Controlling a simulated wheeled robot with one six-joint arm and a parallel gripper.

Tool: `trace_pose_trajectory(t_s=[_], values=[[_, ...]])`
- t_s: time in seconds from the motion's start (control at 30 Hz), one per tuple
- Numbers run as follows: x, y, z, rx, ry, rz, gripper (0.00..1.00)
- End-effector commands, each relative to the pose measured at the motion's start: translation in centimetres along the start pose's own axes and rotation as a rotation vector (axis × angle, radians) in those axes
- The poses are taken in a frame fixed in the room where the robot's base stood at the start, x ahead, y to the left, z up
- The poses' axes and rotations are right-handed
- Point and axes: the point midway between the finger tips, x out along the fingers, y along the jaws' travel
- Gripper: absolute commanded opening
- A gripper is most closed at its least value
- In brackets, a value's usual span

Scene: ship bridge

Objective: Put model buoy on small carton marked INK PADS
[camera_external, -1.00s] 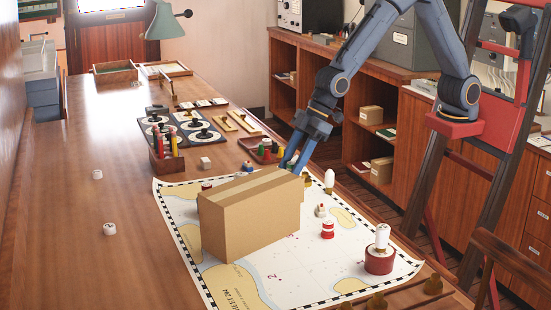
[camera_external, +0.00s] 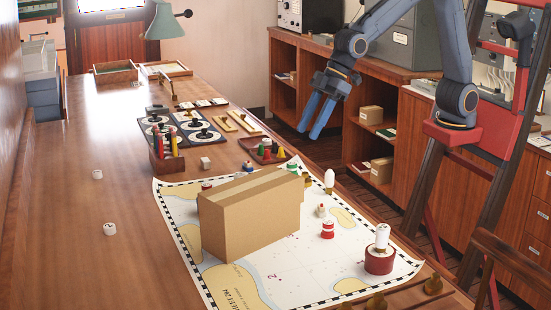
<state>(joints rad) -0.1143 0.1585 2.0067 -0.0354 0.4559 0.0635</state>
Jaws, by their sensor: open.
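My gripper (camera_external: 308,133) is open and empty, raised in the air beyond the table's right edge. Its fingers point down and to the left. A plain brown carton (camera_external: 248,215) stands on the chart; no lettering can be read on it. A small red-and-white banded piece (camera_external: 328,230) stands on the chart to its right, with a smaller red-and-white piece (camera_external: 321,210) behind it. A small green-and-white piece (camera_external: 293,167) shows just above the carton's far top edge, its lower part hidden. I cannot tell which piece is the model buoy, or see the INK PADS marking.
The chart (camera_external: 340,273) covers the table's near end. A red pot with a white top (camera_external: 380,255) stands at its right corner. A pen holder (camera_external: 166,158) and a tray of coloured pieces (camera_external: 264,150) stand farther back. The table's left side is mostly clear.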

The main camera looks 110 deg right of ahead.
Motion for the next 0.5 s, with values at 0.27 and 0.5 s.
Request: trace_pose_trajectory(t_s=[0.27, 0.5], values=[[0.3, 0.9, 3.9, 0.009, -0.052, 0.007, 0.43], [1.2, 3.7, 20.3, 0.051, -0.261, 0.023, 0.43]])
